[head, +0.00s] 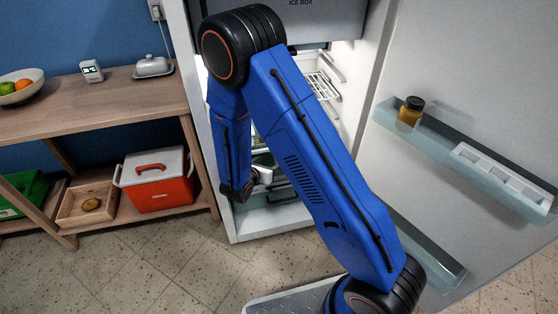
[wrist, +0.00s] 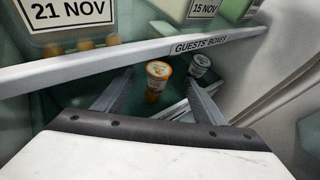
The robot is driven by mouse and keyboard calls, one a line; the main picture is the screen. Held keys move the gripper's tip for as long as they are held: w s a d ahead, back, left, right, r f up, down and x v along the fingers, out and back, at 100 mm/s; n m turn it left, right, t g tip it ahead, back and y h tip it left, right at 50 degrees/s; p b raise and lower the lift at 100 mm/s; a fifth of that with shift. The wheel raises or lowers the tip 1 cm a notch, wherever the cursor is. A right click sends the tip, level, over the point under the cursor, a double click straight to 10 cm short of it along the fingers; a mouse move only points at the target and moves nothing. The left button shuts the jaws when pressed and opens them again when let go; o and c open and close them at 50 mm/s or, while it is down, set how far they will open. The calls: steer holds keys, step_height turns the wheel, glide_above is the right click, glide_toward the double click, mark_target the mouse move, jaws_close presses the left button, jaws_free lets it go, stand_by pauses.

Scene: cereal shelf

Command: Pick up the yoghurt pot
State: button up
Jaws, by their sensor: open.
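In the wrist view, an orange pot with a white printed lid (wrist: 158,70) stands inside the fridge, below and beyond a shelf bar. A second pot, dark with a pale lid (wrist: 200,62), stands just right of it. I cannot tell from the print which is the yoghurt pot. My gripper (wrist: 160,80) is open, its two grey fingers to the left and right of the orange pot in the picture, with nothing visibly held. In the head view my gripper (head: 263,175) shows only in part at the fridge opening, and the pots are hidden behind my arm.
A bar labelled "GUESTS' BOXES" (wrist: 205,44) crosses above the pots. Boxes marked 21 NOV (wrist: 70,14) and 15 NOV (wrist: 203,8) are behind it. The open fridge door (head: 460,60) holds a jar (head: 410,112). A wooden bench (head: 110,100) stands left.

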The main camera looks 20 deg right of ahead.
steer(key=shift+f+x, duration=0.15)
steer(key=shift+x, duration=1.5)
steer(key=shift+f+x, duration=0.1)
steer(key=shift+x, duration=1.55)
steer(key=shift+a, duration=0.15)
steer(key=c, duration=1.2)
